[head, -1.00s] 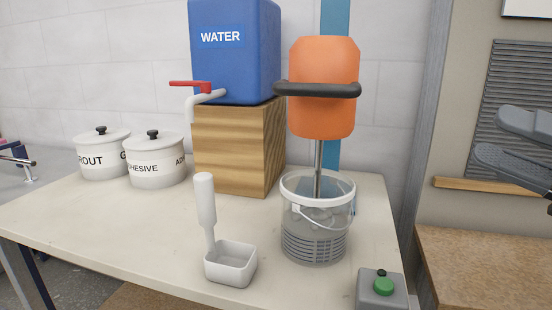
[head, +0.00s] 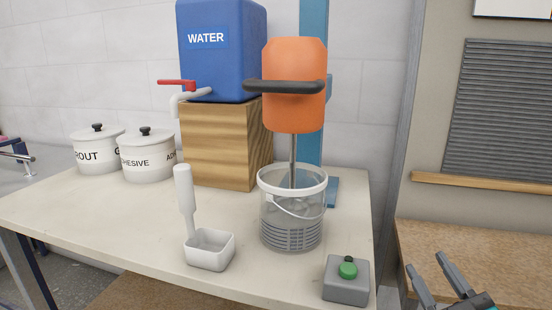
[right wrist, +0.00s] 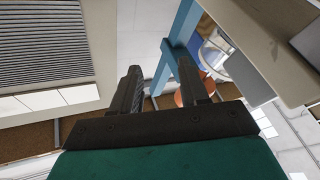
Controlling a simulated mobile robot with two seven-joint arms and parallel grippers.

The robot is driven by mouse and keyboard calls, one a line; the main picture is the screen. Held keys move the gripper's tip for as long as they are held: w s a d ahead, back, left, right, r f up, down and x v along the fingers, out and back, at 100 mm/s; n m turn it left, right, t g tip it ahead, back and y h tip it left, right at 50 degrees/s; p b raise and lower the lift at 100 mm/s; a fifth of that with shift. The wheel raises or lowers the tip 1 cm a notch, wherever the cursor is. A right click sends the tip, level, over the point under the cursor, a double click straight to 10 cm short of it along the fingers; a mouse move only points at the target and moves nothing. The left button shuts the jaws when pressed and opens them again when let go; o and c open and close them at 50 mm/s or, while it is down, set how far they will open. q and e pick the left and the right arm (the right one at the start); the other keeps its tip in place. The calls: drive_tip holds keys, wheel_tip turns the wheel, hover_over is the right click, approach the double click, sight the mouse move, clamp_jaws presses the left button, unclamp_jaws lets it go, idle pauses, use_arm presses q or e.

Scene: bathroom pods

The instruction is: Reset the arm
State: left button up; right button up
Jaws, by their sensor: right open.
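My right gripper (head: 432,281) is at the lower right of the head view, beyond the table's right edge and in front of a brown board. Its two dark fingers are apart with nothing between them. In the right wrist view the open fingers (right wrist: 165,88) point toward a blue post (right wrist: 178,45), and the view is tilted. My left gripper is not in view.
A white table (head: 120,228) holds a bucket (head: 290,228) under an orange mixer (head: 295,95), a scoop (head: 208,250), a green-button box (head: 346,280) and lidded pots (head: 148,160). A blue water tank (head: 222,65) stands on a wooden block (head: 225,145). A wooden ledge (head: 480,188) is at right.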

drive_tip(key=s+a+f+m+g+p, duration=0.1)
drive_tip(key=s+a+f+g, duration=0.25)
drive_tip(key=f, duration=0.45)
drive_tip(key=s+a+f+m+g, duration=0.25)
drive_tip(key=s+f+g, duration=0.2)
drive_tip(key=f, duration=0.35)
drive_tip(key=s+a+f+m+g+p, duration=0.1)
drive_tip(key=s+a+f+g, duration=0.25)
drive_tip(key=f, duration=0.45)
use_arm(q)
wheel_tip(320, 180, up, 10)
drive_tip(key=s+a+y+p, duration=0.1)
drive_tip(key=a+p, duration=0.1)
drive_tip(key=p, duration=1)
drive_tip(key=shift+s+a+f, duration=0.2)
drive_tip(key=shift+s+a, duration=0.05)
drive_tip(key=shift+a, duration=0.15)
use_arm(e)
wheel_tip(320, 180, up, 8)
drive_tip(key=s+d+t+h, duration=0.1)
drive_tip(key=d, duration=0.1)
drive_tip(key=shift+s+d+r, duration=0.2)
drive_tip(key=shift+s+d, duration=0.05)
drive_tip(key=shift+d, duration=0.05)
